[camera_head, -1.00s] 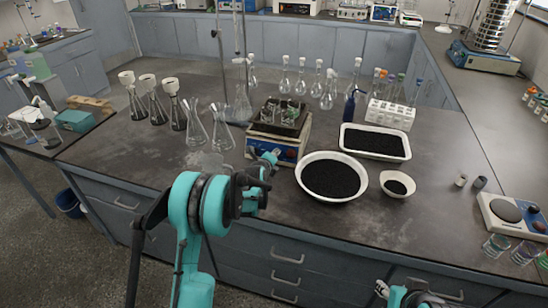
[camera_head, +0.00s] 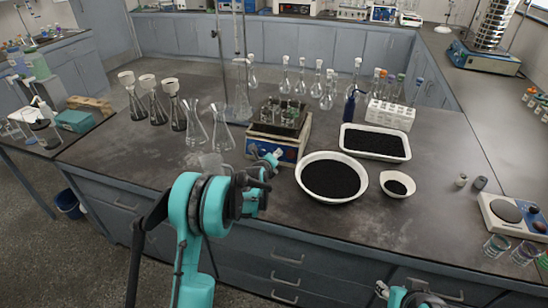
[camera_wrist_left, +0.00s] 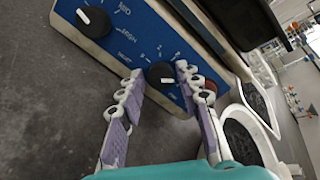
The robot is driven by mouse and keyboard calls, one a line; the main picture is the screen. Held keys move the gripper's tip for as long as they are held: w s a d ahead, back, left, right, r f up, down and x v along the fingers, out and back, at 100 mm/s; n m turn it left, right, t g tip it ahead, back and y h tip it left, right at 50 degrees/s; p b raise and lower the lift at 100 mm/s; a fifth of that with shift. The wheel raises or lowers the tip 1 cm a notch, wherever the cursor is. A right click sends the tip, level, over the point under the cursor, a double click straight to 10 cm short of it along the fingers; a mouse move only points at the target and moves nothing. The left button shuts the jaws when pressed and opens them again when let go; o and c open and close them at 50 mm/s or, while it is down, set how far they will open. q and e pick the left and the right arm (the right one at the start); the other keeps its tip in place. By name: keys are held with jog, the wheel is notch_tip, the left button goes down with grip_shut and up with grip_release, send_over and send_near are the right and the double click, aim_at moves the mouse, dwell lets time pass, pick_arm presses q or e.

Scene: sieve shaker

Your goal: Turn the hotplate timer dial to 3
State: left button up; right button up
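The other dial (camera_wrist_left: 93,22) is at upper left. My left gripper is open around the nearer dial; contact is unclear. My right gripper (camera_head: 388,292) is at the bottom edge, mostly cut off.
A round white bowl of black grains (camera_head: 331,199) stands close to the right of the hotplate. Flasks (camera_head: 222,143) stand to the left. The bench front-left is clear.

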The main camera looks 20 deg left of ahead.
dwell(0.3)
pick_arm(q)
jog(key=v, duration=1.2)
